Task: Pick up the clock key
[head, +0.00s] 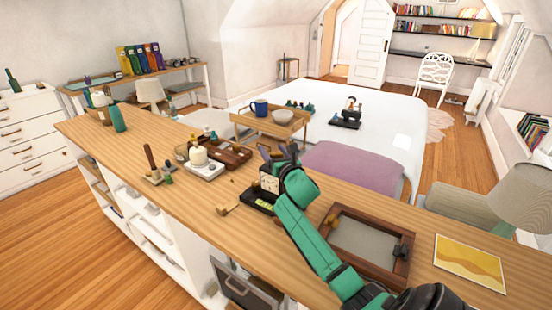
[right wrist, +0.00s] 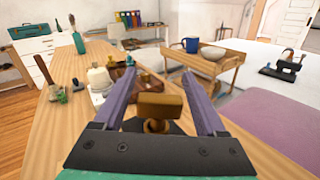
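My right gripper (head: 278,153) is above the wooden counter, close to a small clock (head: 269,183) with a pale face on a black base. In the right wrist view its two purple fingers (right wrist: 159,78) are spread apart. A brass-coloured piece with a bar-shaped top (right wrist: 160,105) and a round part below it, which looks like the clock key, shows between the fingers. A gap shows on each side of it. I cannot tell what it rests on; its lower part is hidden by my gripper body. My left gripper is not in view.
A framed tray (head: 365,240) and a yellow picture (head: 470,262) lie right of my arm. A white bell-shaped thing (head: 198,155), a brown tray (head: 232,157) and a small wooden block (head: 228,209) are to the left. A raised wooden tray table (head: 270,127) stands behind.

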